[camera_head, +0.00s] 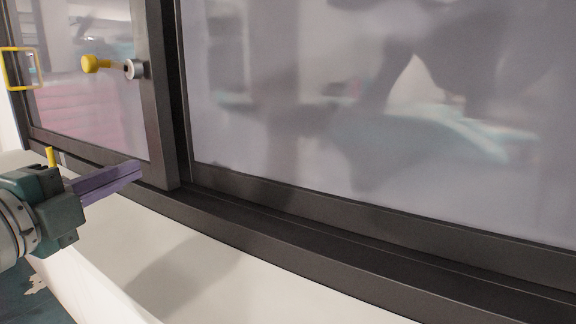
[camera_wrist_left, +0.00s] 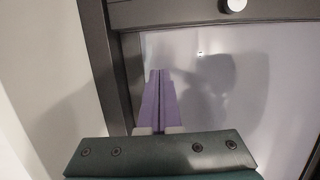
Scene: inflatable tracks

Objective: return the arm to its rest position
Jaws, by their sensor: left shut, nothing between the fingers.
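My left gripper (camera_head: 132,171) comes in from the left edge of the head view, with a dark green body and purple fingers. The fingers lie together, shut and empty, in front of the lower frame of a dark-framed window. In the left wrist view the shut fingers (camera_wrist_left: 158,75) point toward a glossy grey pane (camera_wrist_left: 225,75), with nothing between them. I cannot tell the exact gap between the fingertips and the window. My right gripper shows in neither view.
A yellow square handle (camera_head: 22,68) is at far left. A large glossy pane (camera_head: 380,100) fills the right. A white sill (camera_head: 215,270) below is bare.

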